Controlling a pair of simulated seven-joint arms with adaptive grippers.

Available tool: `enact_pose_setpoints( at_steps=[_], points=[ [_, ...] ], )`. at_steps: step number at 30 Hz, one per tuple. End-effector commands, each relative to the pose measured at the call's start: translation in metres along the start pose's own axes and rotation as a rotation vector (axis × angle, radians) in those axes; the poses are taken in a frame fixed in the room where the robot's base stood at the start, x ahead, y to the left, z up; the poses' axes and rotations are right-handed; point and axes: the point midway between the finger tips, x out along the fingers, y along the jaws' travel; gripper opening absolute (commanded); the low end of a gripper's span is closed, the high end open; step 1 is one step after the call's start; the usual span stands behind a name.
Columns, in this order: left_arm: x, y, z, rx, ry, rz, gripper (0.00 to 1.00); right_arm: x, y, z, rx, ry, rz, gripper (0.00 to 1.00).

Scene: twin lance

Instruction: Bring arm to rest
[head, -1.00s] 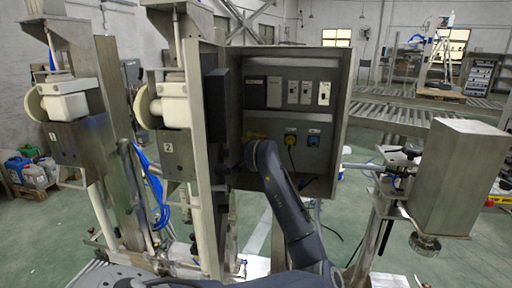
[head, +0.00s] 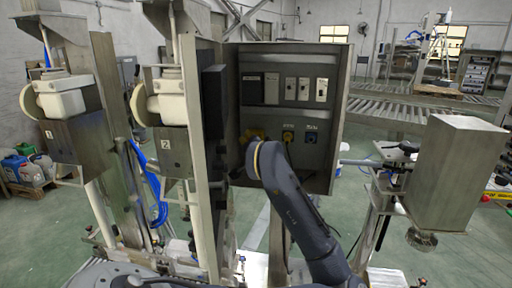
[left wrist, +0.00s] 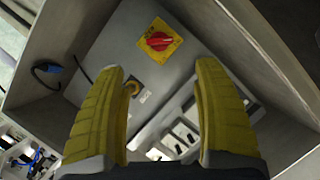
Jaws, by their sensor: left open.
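My left gripper (left wrist: 160,75) is open, its two yellow fingers spread apart in the left wrist view with nothing between the tips. Beyond the tips is a red rotary switch (left wrist: 158,42) on a yellow plate, on the back wall of the grey cabinet. In the head view my dark left arm reaches up to the open cabinet (head: 341,110). There the yellow left gripper (head: 252,134) shows only in part behind my wrist, and the red switch cannot be made out. My right gripper is in neither view.
The cabinet holds several white switches (head: 304,89), a yellow socket (head: 287,137) and a blue socket (head: 311,138). Its side walls flank the gripper. Metal columns with a unit marked 2 (head: 167,145) stand left. A steel box (head: 458,175) on a stand is at right.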

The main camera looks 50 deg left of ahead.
Motion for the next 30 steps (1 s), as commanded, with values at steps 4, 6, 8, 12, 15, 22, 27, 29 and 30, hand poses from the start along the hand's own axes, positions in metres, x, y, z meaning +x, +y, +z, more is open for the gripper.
enact_pose_setpoints(
  at_steps=[4, 6, 8, 12, 15, 22, 27, 29, 30],
  points=[
    [-0.001, 0.000, 0.000, 0.000, 0.000, 0.000, 0.68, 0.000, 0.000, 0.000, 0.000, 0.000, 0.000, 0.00],
    [-0.001, 0.000, 0.000, 0.000, 0.000, 0.000, 0.68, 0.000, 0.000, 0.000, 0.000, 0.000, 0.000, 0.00],
    [-0.001, 0.000, 0.000, 0.000, 0.000, 0.000, 0.68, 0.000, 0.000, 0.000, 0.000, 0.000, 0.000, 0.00],
    [-0.001, 0.000, 0.000, 0.000, 0.001, -0.001, 0.68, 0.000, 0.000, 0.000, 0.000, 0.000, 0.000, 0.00],
    [0.000, 0.002, 0.002, 0.007, 0.000, -0.002, 0.68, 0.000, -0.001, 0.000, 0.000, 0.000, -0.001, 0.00],
    [-0.002, 0.026, 0.021, 0.073, 0.001, -0.016, 0.68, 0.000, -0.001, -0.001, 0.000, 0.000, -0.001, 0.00],
    [-0.007, 0.059, 0.043, 0.148, 0.013, -0.015, 0.68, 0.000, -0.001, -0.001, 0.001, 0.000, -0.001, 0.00],
    [-0.009, 0.073, 0.051, 0.174, 0.020, -0.008, 0.68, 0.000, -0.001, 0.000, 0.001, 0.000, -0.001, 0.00],
    [-0.011, 0.082, 0.057, 0.192, 0.025, -0.002, 0.68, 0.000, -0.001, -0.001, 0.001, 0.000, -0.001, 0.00]
  ],
)
